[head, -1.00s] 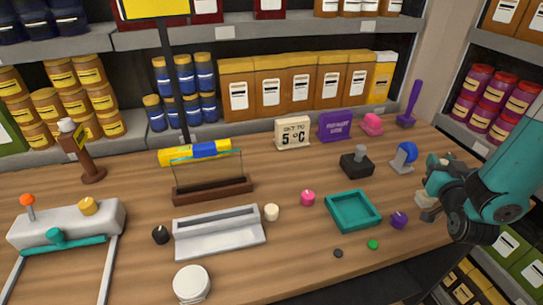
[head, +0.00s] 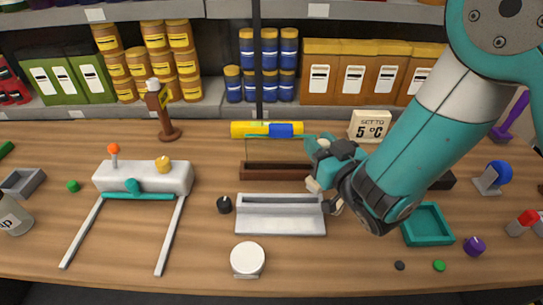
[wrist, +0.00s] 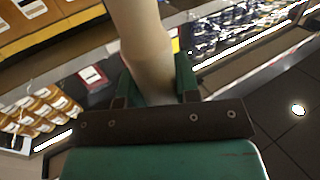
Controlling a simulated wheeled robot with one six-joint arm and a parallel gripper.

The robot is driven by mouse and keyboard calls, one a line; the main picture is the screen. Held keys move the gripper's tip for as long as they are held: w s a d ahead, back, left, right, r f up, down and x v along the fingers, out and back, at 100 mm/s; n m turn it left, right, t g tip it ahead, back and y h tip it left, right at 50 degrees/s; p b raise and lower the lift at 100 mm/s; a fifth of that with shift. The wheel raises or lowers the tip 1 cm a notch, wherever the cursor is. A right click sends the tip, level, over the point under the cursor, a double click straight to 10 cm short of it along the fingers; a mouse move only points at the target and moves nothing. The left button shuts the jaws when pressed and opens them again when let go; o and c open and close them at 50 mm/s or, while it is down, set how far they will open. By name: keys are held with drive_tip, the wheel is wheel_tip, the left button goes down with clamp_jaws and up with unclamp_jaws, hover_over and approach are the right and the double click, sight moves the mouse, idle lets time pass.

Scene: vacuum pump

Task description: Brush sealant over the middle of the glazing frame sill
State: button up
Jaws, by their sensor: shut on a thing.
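The likely glazing frame has a dark brown sill (head: 262,171) and an upright clear pane with a teal top edge. It stands mid-table in the head view, its right end hidden by my gripper. My gripper (head: 318,172) is at that right end, above the table; I cannot tell whether it touches the frame. It is shut on a pale beige thing, probably the brush handle (wrist: 143,45), which runs between the teal fingers (wrist: 155,82) in the wrist view. The brush's bristles cannot be made out. No sealant can be made out on the sill.
A grey trough (head: 280,222) lies in front of the frame, and a yellow and blue roll (head: 255,129) behind it. A black knob (head: 224,204) and white round tub (head: 248,258) are near. A teal tray (head: 427,225) is right.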

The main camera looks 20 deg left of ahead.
drive_tip(key=s+a+r+n+g+y, duration=0.1)
drive_tip(key=s+a+n+g+y, duration=0.2)
drive_tip(key=s+a, duration=0.55)
wheel_tip(320, 180, down, 8)
drive_tip(key=b, duration=0.8)
drive_tip(key=shift+w+r, duration=0.15)
drive_tip(key=shift+a, duration=0.35)
drive_tip(key=a+b, duration=0.1)
drive_tip(key=s+a+b, duration=0.1)
drive_tip(key=a, duration=0.1)
drive_tip(key=shift+a, duration=0.15)
drive_tip(key=w+d+r+p, duration=0.1)
drive_tip(key=d+r+p, duration=0.2)
drive_tip(key=r+p, duration=0.5)
drive_tip(key=shift+d+p, duration=0.4)
drive_tip(key=shift+p, duration=0.55)
drive_tip(key=shift+w, duration=0.1)
